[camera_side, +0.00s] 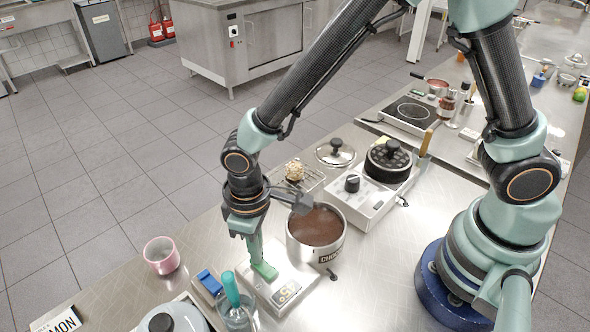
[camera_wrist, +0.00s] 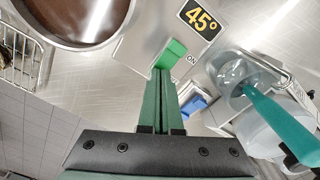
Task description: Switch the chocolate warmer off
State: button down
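The chocolate warmer has a steel pot of brown chocolate (camera_side: 316,226) with lettering on its side, part cut off in the wrist view (camera_wrist: 70,22). Its pale base (camera_side: 262,297) carries a black "45°" label (camera_side: 287,292), also in the wrist view (camera_wrist: 200,17). A bright green switch (camera_wrist: 171,53) stands on the base, with "ON" printed beside it. My gripper (camera_side: 261,262) points down at the switch. Its two fingers (camera_wrist: 161,76) lie together with nothing visible between them. The tips are at the switch's near edge; I cannot tell whether they touch it.
A jar with a teal-handled tool (camera_side: 233,300) and a blue block (camera_side: 209,282) stand left of the base. A pink cup (camera_side: 160,254) is farther left. Behind the pot are a wire rack with a round treat (camera_side: 294,170) and a unit with a black knob (camera_side: 352,183).

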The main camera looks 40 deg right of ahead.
jog(key=shift+f, duration=0.2)
jog(key=shift+r, duration=3.55)
jog(key=d+r+m+t, duration=0.2)
jog(key=d+r, duration=0.5)
jog(key=d, duration=0.4)
jog(key=s+d+r+m+t, duration=0.1)
jog(key=d+r+m+t, duration=0.2)
jog(key=d+r, duration=0.4)
jog(key=d+m, duration=0.1)
jog(key=d, duration=0.4)
jog(key=shift+s+r+t, duration=0.3)
jog(key=shift+r, duration=0.05)
